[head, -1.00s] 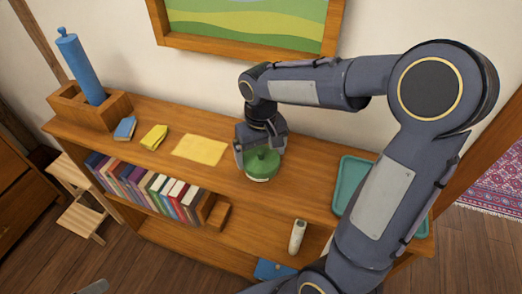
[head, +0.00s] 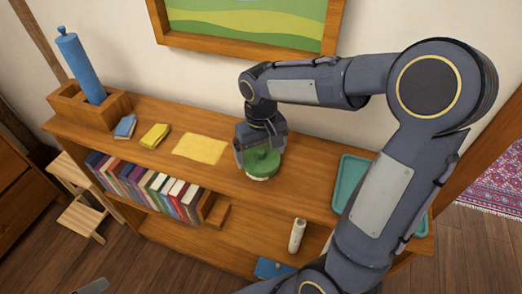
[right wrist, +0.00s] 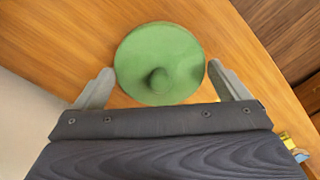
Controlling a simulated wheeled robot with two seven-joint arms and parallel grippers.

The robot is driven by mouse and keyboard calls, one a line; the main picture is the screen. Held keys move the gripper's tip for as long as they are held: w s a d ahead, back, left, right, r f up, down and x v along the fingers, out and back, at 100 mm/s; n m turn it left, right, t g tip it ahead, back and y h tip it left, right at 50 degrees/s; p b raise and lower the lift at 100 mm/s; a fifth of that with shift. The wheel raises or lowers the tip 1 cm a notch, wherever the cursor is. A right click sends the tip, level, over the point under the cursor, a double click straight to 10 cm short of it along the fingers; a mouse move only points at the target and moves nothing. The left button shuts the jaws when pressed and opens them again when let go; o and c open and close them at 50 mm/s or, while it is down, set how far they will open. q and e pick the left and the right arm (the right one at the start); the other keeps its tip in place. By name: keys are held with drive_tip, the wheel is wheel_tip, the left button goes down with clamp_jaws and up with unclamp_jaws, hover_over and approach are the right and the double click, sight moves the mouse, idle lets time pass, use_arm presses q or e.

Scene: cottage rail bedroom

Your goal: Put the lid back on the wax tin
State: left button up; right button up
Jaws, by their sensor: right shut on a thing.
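The green round lid (head: 263,161) with a small knob is in my right gripper (head: 258,155), over the right half of the shelf top. A pale strip of the wax tin (head: 258,178) shows just under the lid's front edge. Whether the lid is seated or slightly raised I cannot tell. In the right wrist view the lid (right wrist: 160,50) sits between the two grey fingers of the right gripper (right wrist: 161,80), and it hides the tin. A grey piece at the bottom left edge of the head view may be my left gripper (head: 92,287); its jaws cannot be made out.
A teal tray (head: 351,182) lies right of the tin, partly behind my right arm. A yellow sheet (head: 201,148), a yellow cloth-like item (head: 155,136), a blue one (head: 125,127) and a wooden box (head: 88,105) with a blue cylinder are to the left. Books (head: 160,190) stand below.

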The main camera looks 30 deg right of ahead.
drive_tip(key=shift+f+b, duration=0.3)
drive_tip(key=shift+f, duration=0.2)
idle(1.0)
drive_tip(key=o, duration=0.7)
wheel_tip(320, 180, up, 8)
drive_tip(key=shift+f, duration=0.1)
idle(0.3)
